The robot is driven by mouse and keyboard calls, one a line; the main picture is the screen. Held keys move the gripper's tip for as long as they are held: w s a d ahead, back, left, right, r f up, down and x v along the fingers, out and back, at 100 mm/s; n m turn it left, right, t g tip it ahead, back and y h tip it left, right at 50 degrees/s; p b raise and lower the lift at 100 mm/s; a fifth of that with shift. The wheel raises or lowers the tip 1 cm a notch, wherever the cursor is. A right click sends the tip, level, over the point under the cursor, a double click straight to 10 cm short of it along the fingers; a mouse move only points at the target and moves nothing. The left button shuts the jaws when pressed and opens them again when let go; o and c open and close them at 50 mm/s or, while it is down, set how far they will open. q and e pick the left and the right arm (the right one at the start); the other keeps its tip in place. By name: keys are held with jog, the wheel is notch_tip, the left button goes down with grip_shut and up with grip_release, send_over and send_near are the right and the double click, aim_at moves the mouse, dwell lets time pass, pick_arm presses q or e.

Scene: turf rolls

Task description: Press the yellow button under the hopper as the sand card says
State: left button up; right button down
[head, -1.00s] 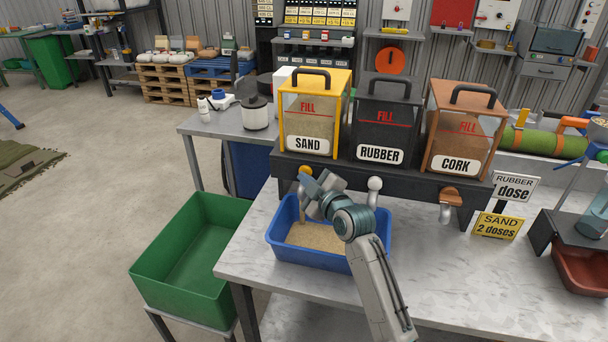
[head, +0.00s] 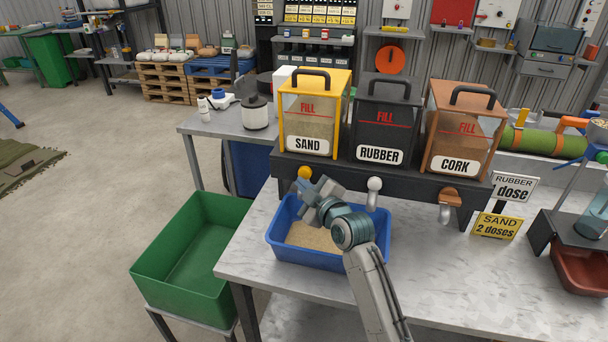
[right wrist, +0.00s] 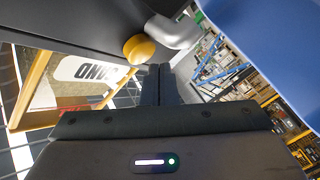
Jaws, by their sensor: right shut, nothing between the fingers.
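The yellow button (head: 305,173) sits on the front of the dark stand under the sand hopper (head: 308,115). The yellow sand card (head: 497,227) reads "SAND 2 doses". My right gripper (head: 304,190) is shut and empty, just below and in front of the button. In the right wrist view its closed fingers (right wrist: 160,83) point up beside the yellow button (right wrist: 139,48), with a gap seeming to show between. The blue tub (head: 320,258) stands below and holds sand (head: 314,238). My arm hides part of the tub. My left gripper is not in view.
The rubber hopper (head: 385,118) and the cork hopper (head: 464,128) stand to the right, with a white knob (head: 374,184) and a brown button (head: 449,196) below. A white "RUBBER dose" card (head: 515,186) stands right. A green bin (head: 190,255) is left. The front tabletop is clear.

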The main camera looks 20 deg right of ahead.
jog(key=shift+s+a+p, duration=0.3)
jog(key=shift+s+a, duration=0.4)
jog(key=shift+s, duration=0.35)
jog(key=shift+s+a+p, duration=0.25)
jog(key=shift+s+a, duration=0.4)
jog(key=shift+s, duration=0.35)
